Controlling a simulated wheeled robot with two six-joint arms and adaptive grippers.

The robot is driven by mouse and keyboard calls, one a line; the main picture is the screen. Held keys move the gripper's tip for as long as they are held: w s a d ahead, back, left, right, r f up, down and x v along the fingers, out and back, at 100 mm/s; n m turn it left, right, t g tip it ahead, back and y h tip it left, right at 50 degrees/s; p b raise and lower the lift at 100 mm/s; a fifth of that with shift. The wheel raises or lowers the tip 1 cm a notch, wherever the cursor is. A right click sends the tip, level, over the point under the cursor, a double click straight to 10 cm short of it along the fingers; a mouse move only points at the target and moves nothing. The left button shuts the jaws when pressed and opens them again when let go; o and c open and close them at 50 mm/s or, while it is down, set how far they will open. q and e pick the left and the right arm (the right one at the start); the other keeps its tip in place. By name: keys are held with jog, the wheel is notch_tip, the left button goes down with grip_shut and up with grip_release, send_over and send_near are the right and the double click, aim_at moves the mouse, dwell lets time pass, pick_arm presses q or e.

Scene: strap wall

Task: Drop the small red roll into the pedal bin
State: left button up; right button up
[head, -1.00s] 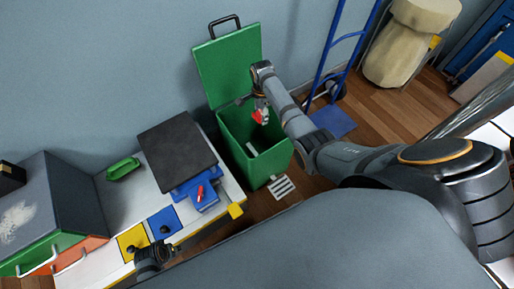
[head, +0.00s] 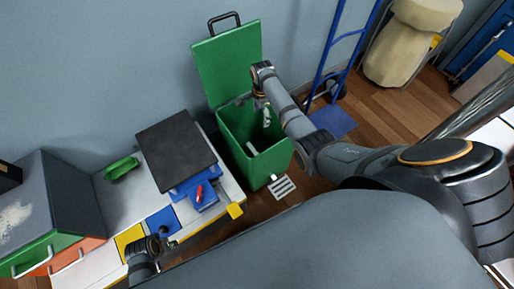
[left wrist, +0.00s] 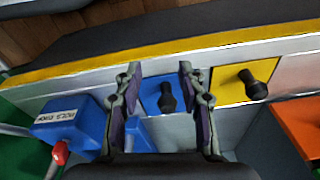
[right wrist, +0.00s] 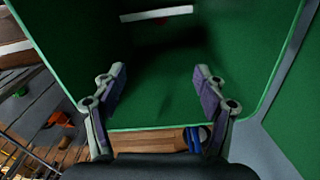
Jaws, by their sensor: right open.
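The green pedal bin (head: 262,171) stands on the floor against the wall with its lid (head: 228,62) up. My right gripper (head: 265,104) hangs over the bin's mouth, open and empty. The right wrist view looks down between its parted fingers (right wrist: 157,82) into the bin's green inside (right wrist: 160,105). My left gripper is low over the bench front in the head view (head: 150,250). Its fingers stand apart with nothing between them in the left wrist view (left wrist: 158,75).
The white bench (head: 125,205) left of the bin carries a dark plate (head: 175,149), a blue device with a red lever (head: 199,192) and a green tray (head: 122,168). A blue hand truck (head: 331,60) stands right of the bin. A pale bar (right wrist: 157,13) shows inside the bin.

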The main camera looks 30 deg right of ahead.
notch_tip(320, 180, up, 12)
dwell(0.6)
dwell(0.4)
